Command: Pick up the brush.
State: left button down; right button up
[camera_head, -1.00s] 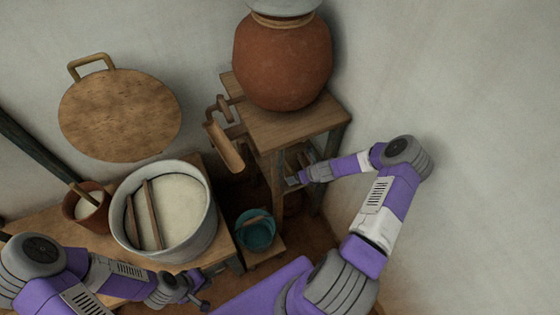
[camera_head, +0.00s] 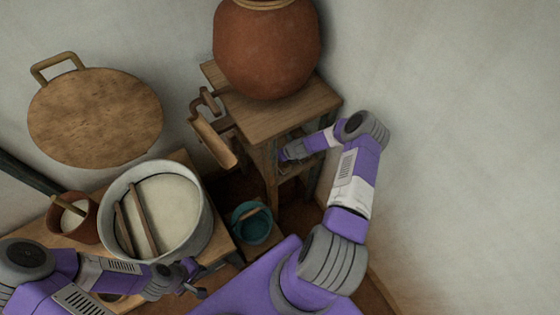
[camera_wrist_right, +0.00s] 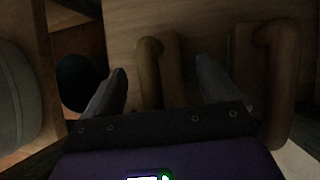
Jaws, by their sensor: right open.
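My right gripper (camera_head: 288,155) reaches into the shelf of the wooden stand, partly hidden by shadow. In the right wrist view, the open fingers of my right gripper (camera_wrist_right: 160,88) are on either side of a curved wooden handle (camera_wrist_right: 152,72), which looks like part of a brush; no bristles show. I cannot tell if the fingers touch it. A second similar curved handle (camera_wrist_right: 280,75) is to the right, outside the fingers. My left gripper (camera_head: 193,278) is open and empty, in front of the white-filled pot.
The stand (camera_head: 285,118) bears a large clay jar (camera_head: 265,50). A wooden roller-like piece (camera_head: 213,142) hangs at its left. A teal bucket (camera_head: 252,228) stands below. The metal pot (camera_head: 200,235) and a clay cup (camera_head: 82,228) are on the left bench. A wall is close on the right.

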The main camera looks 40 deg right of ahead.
jog(key=c, duration=1.2)
jog(key=shift+r, duration=0.1)
